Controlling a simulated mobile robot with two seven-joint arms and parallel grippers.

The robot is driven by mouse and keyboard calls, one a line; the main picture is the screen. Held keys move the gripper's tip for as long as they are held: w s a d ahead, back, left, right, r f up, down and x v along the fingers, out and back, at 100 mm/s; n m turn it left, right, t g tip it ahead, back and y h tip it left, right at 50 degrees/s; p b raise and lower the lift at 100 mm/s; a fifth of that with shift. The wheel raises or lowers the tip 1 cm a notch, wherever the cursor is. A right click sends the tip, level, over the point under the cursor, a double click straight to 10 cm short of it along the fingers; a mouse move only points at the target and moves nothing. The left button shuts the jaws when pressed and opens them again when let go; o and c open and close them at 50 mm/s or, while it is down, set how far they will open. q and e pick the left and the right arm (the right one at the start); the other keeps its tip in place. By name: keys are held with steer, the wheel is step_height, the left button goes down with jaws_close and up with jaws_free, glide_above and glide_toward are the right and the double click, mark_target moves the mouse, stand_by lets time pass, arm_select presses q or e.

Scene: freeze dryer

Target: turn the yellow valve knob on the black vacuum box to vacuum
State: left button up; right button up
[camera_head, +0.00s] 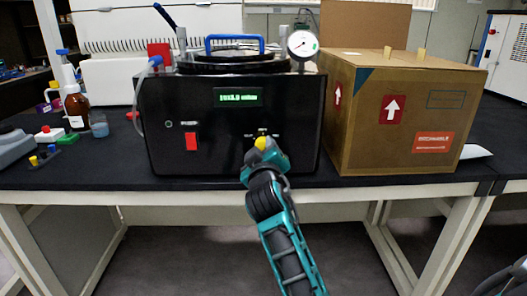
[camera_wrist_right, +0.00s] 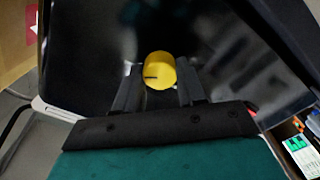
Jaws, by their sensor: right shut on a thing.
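The black vacuum box (camera_head: 225,140) stands on the dark bench top, with a green display and a red switch on its front. The yellow valve knob (camera_head: 261,143) is on the lower right of that front. My right gripper (camera_head: 263,150) is at the knob and covers part of it. In the right wrist view, the knob (camera_wrist_right: 160,70) sits between the two dark fingers (camera_wrist_right: 158,88), and they are shut on it. A dark mark shows on the knob's face. The small labels around the knob are too small to read. My left gripper is not in view.
A cardboard box (camera_head: 365,130) stands close to the right of the vacuum box. A brown bottle (camera_head: 76,108) and a small beaker (camera_head: 99,126) stand to the left. A pressure gauge (camera_head: 302,43) and a blue handle (camera_head: 234,40) are on top. The bench's front edge lies below.

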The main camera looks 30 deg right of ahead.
stand_by(0.5)
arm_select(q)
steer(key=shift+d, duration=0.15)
arm_select(e)
steer(key=o, duration=1.1)
steer(key=shift+c, duration=0.2)
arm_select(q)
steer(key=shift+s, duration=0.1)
